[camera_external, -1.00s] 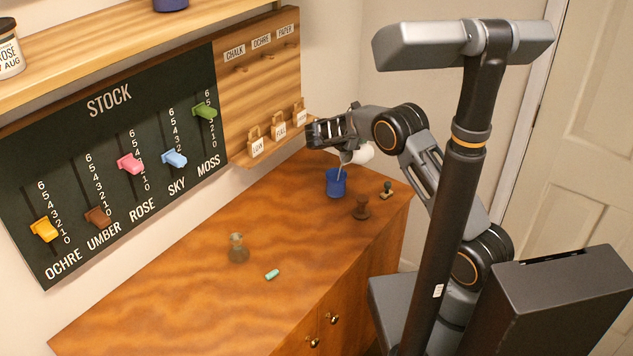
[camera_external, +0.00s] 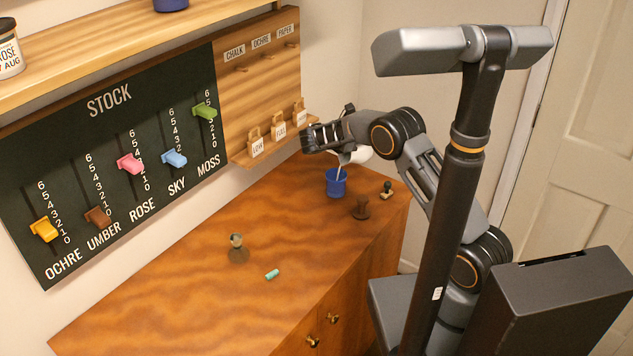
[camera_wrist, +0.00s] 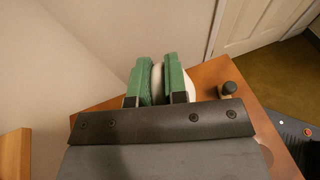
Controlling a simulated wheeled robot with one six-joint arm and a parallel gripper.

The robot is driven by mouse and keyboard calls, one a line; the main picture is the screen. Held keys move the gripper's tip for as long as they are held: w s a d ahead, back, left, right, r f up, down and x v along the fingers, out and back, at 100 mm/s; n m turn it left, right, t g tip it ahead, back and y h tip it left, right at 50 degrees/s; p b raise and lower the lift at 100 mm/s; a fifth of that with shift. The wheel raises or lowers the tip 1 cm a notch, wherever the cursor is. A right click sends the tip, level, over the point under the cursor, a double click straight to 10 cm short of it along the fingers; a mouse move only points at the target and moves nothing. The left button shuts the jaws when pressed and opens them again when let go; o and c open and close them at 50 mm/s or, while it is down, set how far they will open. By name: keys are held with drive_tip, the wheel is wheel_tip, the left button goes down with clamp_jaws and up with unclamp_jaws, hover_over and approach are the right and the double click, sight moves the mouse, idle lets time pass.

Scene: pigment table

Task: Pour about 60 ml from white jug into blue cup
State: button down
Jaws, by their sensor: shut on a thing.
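The white jug (camera_external: 357,155) is tilted above the blue cup (camera_external: 336,188), close to the wall end of the table. A thin pale stream (camera_external: 340,173) runs from the jug down into the cup. The cup stands upright; the level inside it cannot be seen. My gripper (camera_wrist: 160,72) is shut on the jug, with a white part of the jug (camera_wrist: 190,86) showing between and beside the green fingers in the wrist view. In the external view, my wrist hides much of the jug. The cup is not visible in the wrist view.
A small glassy brown object (camera_external: 238,250) and a teal stick (camera_external: 272,274) lie farther left. The front-left tabletop is clear.

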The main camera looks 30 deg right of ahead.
drive_tip(key=shift+s+a+r, duration=0.2)
drive_tip(key=shift+s+a, duration=0.05)
drive_tip(key=shift+a, duration=0.25)
drive_tip(key=shift+w+d, duration=0.1)
drive_tip(key=shift+d, duration=0.15)
drive_tip(key=d+p, duration=0.1)
drive_tip(key=w+d+y+p, duration=0.1)
drive_tip(key=shift+r+g+y+p, duration=0.15)
drive_tip(key=shift+g+y+p, duration=0.15)
drive_tip(key=shift+g+p, duration=0.1)
drive_tip(key=f+y+p, duration=0.1)
drive_tip(key=d+f+g+y+p, duration=0.1)
drive_tip(key=f, duration=0.1)
drive_tip(key=w+d+f+g+y+p, duration=0.1)
drive_tip(key=shift+f+y, duration=0.15)
drive_tip(key=shift+y, duration=0.25)
drive_tip(key=shift+w+a+f, duration=0.1)
drive_tip(key=shift+f, duration=0.05)
drive_tip(key=shift+w+d+f+y+p, duration=0.1)
drive_tip(key=shift+d+f+y+p, duration=0.1)
drive_tip(key=shift+f+y+p, duration=0.15)
idle(0.4)
